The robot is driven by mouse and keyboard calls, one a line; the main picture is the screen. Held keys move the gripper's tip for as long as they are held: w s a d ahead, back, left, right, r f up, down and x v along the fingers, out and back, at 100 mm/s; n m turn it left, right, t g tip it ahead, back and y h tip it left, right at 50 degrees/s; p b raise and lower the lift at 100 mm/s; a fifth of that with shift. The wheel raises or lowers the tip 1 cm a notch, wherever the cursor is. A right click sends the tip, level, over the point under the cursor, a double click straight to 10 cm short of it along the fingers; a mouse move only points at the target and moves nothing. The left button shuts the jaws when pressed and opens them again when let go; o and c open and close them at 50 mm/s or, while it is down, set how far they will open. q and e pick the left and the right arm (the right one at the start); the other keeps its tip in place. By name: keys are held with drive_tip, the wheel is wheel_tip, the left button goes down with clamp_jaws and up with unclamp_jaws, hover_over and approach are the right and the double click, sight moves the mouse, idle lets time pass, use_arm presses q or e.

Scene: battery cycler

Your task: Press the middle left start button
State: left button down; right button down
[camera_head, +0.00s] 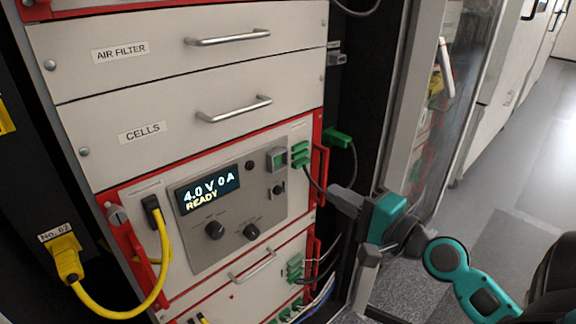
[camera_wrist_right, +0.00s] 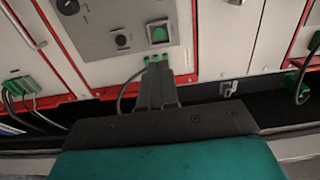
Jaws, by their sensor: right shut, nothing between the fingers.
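A square green button (camera_head: 277,159) in a grey frame sits at the upper right of the cycler's control panel (camera_head: 219,250). The button also shows in the right wrist view (camera_wrist_right: 159,33), near the top. The panel's display (camera_head: 208,190) reads 4.0 V 0 A READY. My right gripper (camera_head: 335,191) is shut and empty, to the right of and below the button in the head view. In the right wrist view its fingertips (camera_wrist_right: 158,64) are below the button in the picture, overlapping green connectors. No contact with the button shows. My left gripper is out of view.
Two dark knobs (camera_head: 214,230) are below the display. Green connectors (camera_head: 300,153) with a black cable are right of the button. A yellow cable (camera_head: 164,250) hangs at left. A CELLS drawer (camera_head: 180,105) is above. A glass door (camera_head: 450,110) stands open at right.

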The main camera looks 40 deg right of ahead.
sight(278, 158)
drive_tip(key=w+p, duration=0.1)
drive_tip(key=w, duration=0.3)
drive_tip(key=w+a+p, duration=0.1)
drive_tip(key=w, duration=0.3)
drive_tip(key=w+p, duration=0.1)
drive_tip(key=w, duration=0.3)
drive_tip(key=shift+w+a, duration=0.3)
drive_tip(key=shift+a, duration=0.1)
drive_tip(key=shift+w+a, duration=0.1)
drive_tip(key=shift+w, duration=0.5)
drive_tip(key=shift+w, duration=0.35)
drive_tip(key=shift+w+r+p, duration=0.2)
drive_tip(key=shift+w+p, duration=0.05)
drive_tip(key=shift+p, duration=0.1)
